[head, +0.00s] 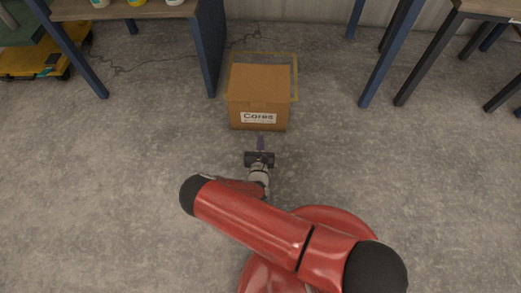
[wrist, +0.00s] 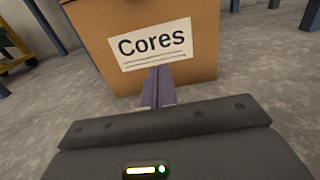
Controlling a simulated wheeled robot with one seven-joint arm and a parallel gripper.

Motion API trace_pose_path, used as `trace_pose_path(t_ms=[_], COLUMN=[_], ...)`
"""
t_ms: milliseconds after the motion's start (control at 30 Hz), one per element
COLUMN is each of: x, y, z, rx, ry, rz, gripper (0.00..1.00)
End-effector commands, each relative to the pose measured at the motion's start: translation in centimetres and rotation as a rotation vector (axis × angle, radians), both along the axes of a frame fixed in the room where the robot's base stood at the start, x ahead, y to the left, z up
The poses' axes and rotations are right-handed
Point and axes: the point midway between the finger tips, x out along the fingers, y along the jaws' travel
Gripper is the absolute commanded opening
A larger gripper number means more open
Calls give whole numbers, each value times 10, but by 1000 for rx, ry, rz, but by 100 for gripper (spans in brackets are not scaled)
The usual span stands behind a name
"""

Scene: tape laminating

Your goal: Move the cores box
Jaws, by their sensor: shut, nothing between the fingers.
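The cores box (head: 262,85) is a closed brown cardboard box with a white label reading "Cores" on its near side. It stands on the concrete floor, inside or over a yellow outline. In the wrist view the box (wrist: 95,40) fills the upper middle, its labelled face towards me. My gripper (head: 261,139) is in front of that face, pointing at it. In the wrist view its purple fingers (wrist: 158,80) are together and empty, overlapping the lower edge of the label. I cannot tell whether the fingertips touch the box.
A yellow floor outline (head: 296,62) surrounds the box's back and sides. A blue-legged workbench (head: 140,10) stands behind on the left, and more table legs (head: 384,60) stand at the right. A yellow cart (head: 30,62) is far left. Floor on both sides of the box is clear.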

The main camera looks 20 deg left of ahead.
Motion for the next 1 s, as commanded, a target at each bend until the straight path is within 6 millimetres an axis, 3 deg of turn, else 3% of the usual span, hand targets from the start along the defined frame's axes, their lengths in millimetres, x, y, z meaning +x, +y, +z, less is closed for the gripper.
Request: trace_pose_path(t_ms=[200, 400, 1000], x=[45, 68, 76], y=[10, 16, 26], z=[-1, -1, -1], rx=[2, 0, 3], ry=[-3, -1, -1], rz=[-2, -1, -1], gripper=[0, 0, 0])
